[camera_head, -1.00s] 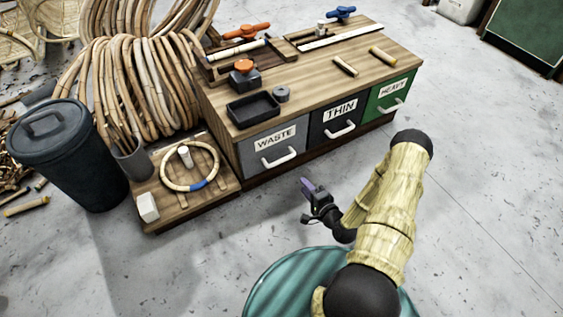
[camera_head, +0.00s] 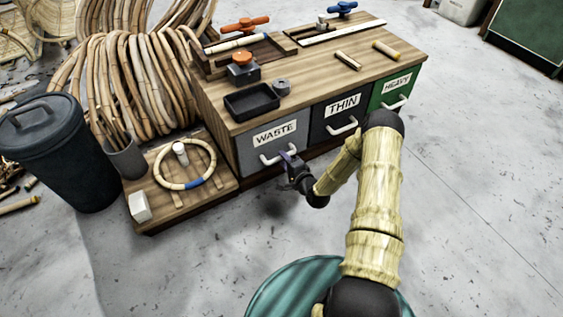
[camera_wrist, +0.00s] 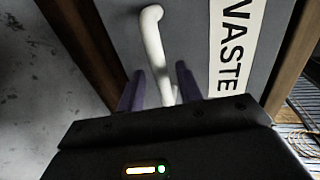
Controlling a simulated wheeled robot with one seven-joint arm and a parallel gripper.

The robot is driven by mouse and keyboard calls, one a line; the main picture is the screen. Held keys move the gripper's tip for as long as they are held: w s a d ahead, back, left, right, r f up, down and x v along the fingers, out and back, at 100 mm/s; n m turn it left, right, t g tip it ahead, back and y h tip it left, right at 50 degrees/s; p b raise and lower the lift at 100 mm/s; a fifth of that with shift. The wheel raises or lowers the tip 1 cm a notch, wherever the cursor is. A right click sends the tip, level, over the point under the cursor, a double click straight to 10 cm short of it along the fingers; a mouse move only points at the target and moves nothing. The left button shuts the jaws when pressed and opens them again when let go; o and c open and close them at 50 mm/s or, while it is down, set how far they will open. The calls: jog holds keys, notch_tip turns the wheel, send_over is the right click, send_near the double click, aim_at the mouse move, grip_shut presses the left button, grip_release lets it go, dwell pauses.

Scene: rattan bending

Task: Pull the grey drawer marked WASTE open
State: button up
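The grey drawer marked WASTE (camera_head: 273,144) is shut, its front in line with the black THIN drawer beside it. Its white bar handle (camera_head: 268,160) faces me. My gripper (camera_head: 288,158) is at the right part of this handle in the head view. In the wrist view, the white handle (camera_wrist: 153,40) runs between the two purple fingers of my gripper (camera_wrist: 158,80). The fingers are apart, with a gap on the left side of the handle. The handle's near end is hidden behind the gripper body.
The black THIN drawer (camera_head: 340,117) and green HEAVY drawer (camera_head: 396,88) are to the right. A low wooden platform (camera_head: 160,218) with a rattan ring (camera_head: 213,160) stands to the left. The floor in front of the cabinet is clear.

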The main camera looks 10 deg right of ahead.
jog(key=shift+b+x, duration=0.35)
jog(key=shift+x, duration=0.95)
grip_shut()
jog(key=shift+s, duration=0.15)
jog(key=f+p+v, duration=0.2)
jog(key=p+v, duration=0.2)
jog(key=v, duration=0.5)
jog(key=s+f+p+v, duration=0.1)
jog(key=p+v, duration=0.3)
jog(key=v, duration=0.6)
jog(key=shift+s+f, duration=0.2)
jog(key=shift+f, duration=0.3)
jog(key=shift+d, duration=0.15)
